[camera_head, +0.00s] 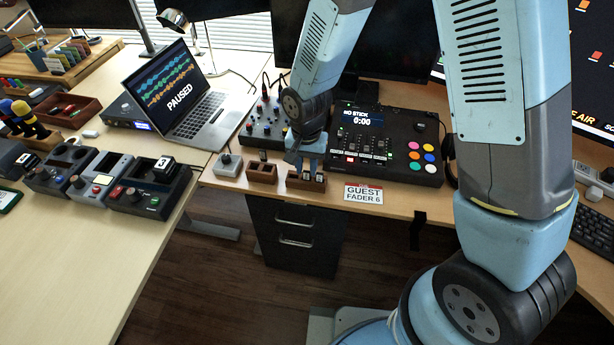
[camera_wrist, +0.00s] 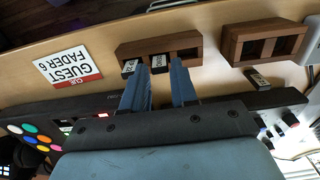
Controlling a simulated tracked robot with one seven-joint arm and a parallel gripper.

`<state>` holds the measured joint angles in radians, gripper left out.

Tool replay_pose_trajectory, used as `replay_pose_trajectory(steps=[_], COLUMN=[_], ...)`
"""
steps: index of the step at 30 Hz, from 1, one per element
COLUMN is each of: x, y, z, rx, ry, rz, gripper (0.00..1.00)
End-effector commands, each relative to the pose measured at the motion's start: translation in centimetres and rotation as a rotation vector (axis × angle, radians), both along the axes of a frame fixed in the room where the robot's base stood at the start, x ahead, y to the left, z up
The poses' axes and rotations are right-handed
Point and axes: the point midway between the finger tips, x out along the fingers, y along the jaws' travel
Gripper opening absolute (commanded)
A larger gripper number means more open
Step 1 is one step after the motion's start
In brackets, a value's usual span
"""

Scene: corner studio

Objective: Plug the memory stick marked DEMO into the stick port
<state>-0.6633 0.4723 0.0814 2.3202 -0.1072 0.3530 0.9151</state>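A wooden holder (camera_wrist: 191,43) holds two small dark memory sticks side by side, and its slot on the right in the wrist view is empty. The middle stick (camera_wrist: 159,63) has a pale label that may read DEMO; the writing is too small to be sure. The other stick (camera_wrist: 130,67) has a label I cannot read fully. My gripper (camera_wrist: 160,72) is open, its fingers on either side of the middle stick with small gaps. In the head view my gripper (camera_head: 303,160) is above the holder (camera_head: 306,187). The console (camera_head: 395,165) screen reads NO STICK; I cannot make out the port.
A second wooden holder (camera_head: 262,172) stands beside the first, with a loose stick (camera_wrist: 258,79) near it. A grey box (camera_head: 228,165) is further left. A GUEST FADER 6 card (camera_head: 363,195) lies right of the holder. A small mixer (camera_head: 263,126) stands behind.

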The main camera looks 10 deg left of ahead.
Motion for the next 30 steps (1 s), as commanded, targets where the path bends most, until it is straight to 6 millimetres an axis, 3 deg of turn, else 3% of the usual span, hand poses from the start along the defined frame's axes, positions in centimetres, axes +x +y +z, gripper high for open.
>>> replay_pose_trajectory(steps=[6,17,26,30], x=[0.0,0.0,0.0,0.0], y=[0.0,0.0,0.0,0.0], z=[-1.6,-1.7,-1.7,-1.7], rx=[0.0,0.001,0.001,0.001], ry=[0.0,-0.001,-0.001,-0.001], rz=[0.001,0.001,0.001,0.001], gripper=[0.28,0.28,0.01,0.0])
